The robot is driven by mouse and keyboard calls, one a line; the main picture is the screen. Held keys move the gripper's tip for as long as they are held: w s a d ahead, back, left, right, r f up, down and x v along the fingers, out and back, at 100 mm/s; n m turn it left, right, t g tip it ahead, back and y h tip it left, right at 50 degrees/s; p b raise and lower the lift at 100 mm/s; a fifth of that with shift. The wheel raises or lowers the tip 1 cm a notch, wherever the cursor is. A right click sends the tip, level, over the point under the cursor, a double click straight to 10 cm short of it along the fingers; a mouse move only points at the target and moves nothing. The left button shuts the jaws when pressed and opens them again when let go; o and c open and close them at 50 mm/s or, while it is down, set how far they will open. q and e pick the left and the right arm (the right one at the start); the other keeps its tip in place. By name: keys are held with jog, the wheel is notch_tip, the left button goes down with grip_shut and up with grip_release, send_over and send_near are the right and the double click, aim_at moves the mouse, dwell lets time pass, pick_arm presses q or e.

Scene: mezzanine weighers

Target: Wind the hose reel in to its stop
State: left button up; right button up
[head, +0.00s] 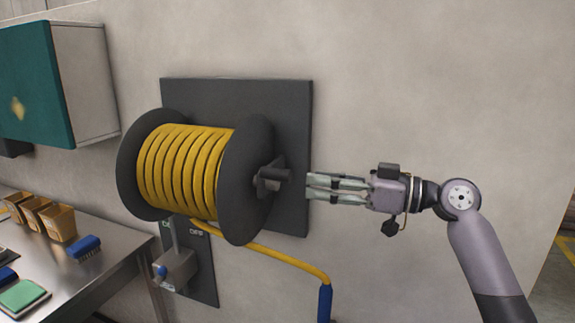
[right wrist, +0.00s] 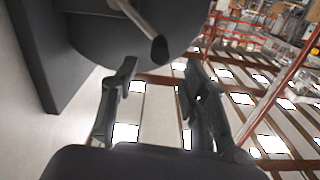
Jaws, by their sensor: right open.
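The hose reel (head: 250,190) has dark round flanges and is mounted on a dark wall plate (head: 294,110). Yellow hose (head: 180,165) is wound around its drum in several turns. The hose's free end runs down to the right into a blue nozzle (head: 325,302). A dark crank with a short handle (head: 275,176) sticks out from the right flange. My right gripper (head: 310,187) points left at the handle, just apart from it. In the right wrist view its fingers (right wrist: 160,75) are open and empty, with the handle (right wrist: 158,50) ahead. My left gripper is out of view.
A metal bench (head: 115,255) at left holds cardboard bins (head: 58,223) and a blue brush (head: 84,246). A teal-fronted cabinet (head: 35,85) hangs above it. A lever box (head: 175,268) sits on a plate below the reel. The wall right of the reel is clear.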

aim_at(294, 172)
jog(key=p+x, duration=0.2)
jog(key=x, duration=0.4)
jog(key=shift+a+r, duration=0.1)
jog(key=shift+r, duration=0.1)
jog(key=shift+w+a+f+p, duration=0.15)
jog(key=shift+w+a+p, duration=0.15)
jog(key=shift+a, duration=0.25)
grip_shut()
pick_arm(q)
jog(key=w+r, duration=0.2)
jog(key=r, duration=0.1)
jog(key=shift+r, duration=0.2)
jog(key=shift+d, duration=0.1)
